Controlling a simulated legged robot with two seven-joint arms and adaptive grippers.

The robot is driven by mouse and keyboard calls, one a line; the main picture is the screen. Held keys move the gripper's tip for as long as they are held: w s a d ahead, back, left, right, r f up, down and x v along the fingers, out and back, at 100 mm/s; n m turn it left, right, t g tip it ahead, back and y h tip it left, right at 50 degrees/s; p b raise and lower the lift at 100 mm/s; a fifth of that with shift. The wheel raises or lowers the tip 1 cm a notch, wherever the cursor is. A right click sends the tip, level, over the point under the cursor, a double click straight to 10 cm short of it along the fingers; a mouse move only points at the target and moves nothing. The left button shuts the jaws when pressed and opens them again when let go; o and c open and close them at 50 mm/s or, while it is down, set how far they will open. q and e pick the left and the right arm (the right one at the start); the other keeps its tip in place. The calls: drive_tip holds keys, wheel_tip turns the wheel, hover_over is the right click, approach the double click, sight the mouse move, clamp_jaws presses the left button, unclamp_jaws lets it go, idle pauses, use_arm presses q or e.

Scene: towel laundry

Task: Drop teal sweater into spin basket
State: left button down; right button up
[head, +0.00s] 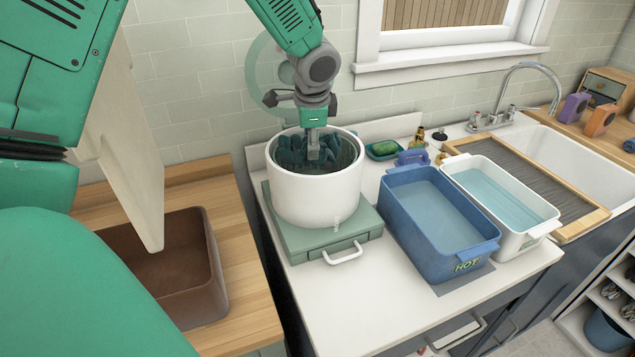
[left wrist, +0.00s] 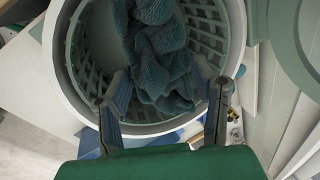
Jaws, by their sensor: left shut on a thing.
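The teal sweater (head: 290,152) is bunched inside the spin basket, below the drum's rim. The spin basket (left wrist: 205,30) is a grey-green slatted liner inside a round white drum (head: 312,195). The drum stands on a green base at the middle of the head view. My left gripper (head: 314,155) reaches down from above into the drum's mouth and is shut on the sweater. In the left wrist view the sweater (left wrist: 160,55) hangs between and beyond the fingers, with slatted wall on both sides. Its lower part is hidden. My right gripper is not in view.
A round translucent lid (head: 262,72) stands raised behind the drum. A blue tub of water (head: 440,262) marked HOT and a white tub (head: 540,228) stand to the right, then the sink (head: 580,160). A brown bin (head: 208,255) sits on the wooden counter at left.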

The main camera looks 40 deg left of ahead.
use_arm(q)
drive_tip(key=c, duration=0.7)
unclamp_jaws()
drive_tip(key=shift+a+r, duration=0.1)
drive_tip(key=shift+a, duration=0.05)
drive_tip(key=shift+o, duration=0.7)
drive_tip(key=shift+a, duration=0.2)
drive_tip(key=shift+a+f, duration=0.25)
drive_tip(key=shift+a, duration=0.1)
drive_tip(key=v, duration=1.1)
drive_tip(key=shift+r, duration=0.35)
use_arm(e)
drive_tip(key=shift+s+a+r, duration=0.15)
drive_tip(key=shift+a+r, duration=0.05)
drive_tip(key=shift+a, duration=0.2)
use_arm(q)
drive_tip(key=shift+s, duration=0.1)
drive_tip(key=shift+d, duration=0.2)
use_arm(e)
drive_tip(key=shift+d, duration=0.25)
